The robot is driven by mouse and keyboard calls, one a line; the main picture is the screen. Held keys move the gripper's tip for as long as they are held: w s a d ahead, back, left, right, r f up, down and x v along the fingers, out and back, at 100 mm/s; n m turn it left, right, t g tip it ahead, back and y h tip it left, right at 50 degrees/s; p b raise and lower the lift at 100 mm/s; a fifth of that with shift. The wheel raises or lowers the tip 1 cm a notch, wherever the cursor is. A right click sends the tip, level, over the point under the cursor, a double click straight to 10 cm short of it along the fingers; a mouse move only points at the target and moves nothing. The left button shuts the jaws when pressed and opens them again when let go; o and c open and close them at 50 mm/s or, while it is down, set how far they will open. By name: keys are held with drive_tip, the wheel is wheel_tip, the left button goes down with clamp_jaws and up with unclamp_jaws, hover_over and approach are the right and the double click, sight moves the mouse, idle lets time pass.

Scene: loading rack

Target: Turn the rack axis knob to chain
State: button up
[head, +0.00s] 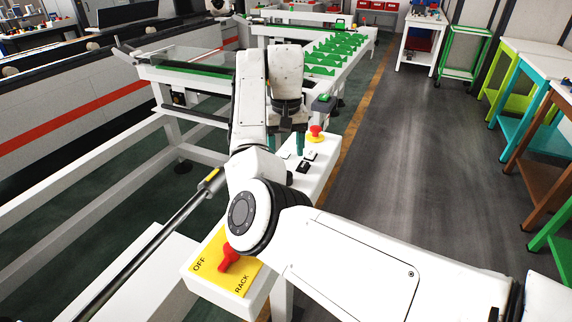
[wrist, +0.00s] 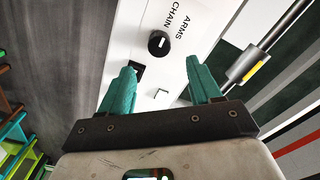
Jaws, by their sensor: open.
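The rack axis knob (wrist: 158,43) is a small round black knob with a short white mark, on a white panel (wrist: 130,25). The words CHAIN and ARMS are printed beside it in the wrist view. The mark is too small to tell surely which word it points to. My gripper (wrist: 164,68) is open, its two teal fingers apart and nothing between them. In the wrist view the knob appears just beyond the fingertips, roughly between them, not gripped. In the head view my gripper (head: 285,145) hangs over the white control box, and my arm hides part of it.
A yellow plate with a red handle (head: 229,258) marked OFF and RACK is nearer. A metal rod (head: 150,245) runs along the left.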

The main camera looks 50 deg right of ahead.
drive_tip(key=shift+r, duration=1.25)
drive_tip(key=shift+f, duration=0.1)
